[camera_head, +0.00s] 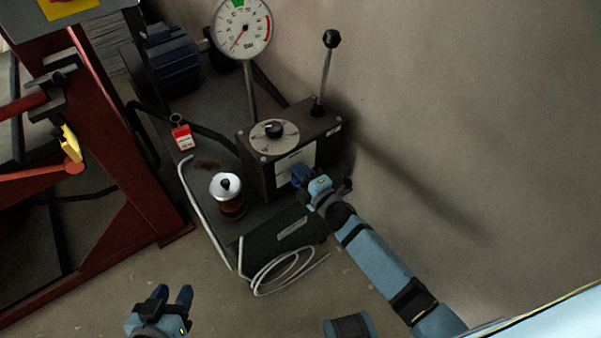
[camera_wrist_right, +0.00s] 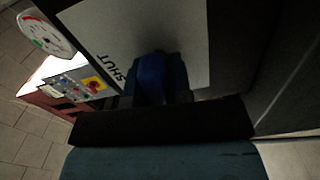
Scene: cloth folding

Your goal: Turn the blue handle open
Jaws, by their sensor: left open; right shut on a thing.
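The blue handle (camera_wrist_right: 150,76) shows in the right wrist view, in front of a pale label plate (camera_wrist_right: 190,30) with the word SHUT on it. In the head view the handle is a small dark blue shape (camera_head: 299,174) on the front of the dark control box (camera_head: 262,168). My right gripper (camera_head: 307,178) is at the box front, shut on the blue handle, which is partly hidden between its fingers. My left gripper (camera_head: 172,296) is open and empty, low over the floor at the lower left, away from the box.
A pressure gauge (camera_head: 243,28) stands behind the box. A black-knobbed lever (camera_head: 326,75) rises from its top, beside a round dial (camera_head: 273,138). A silver-topped canister (camera_head: 227,187), a red tag (camera_head: 181,134) and white tubing (camera_head: 283,272) are nearby. A red frame (camera_head: 130,190) stands left.

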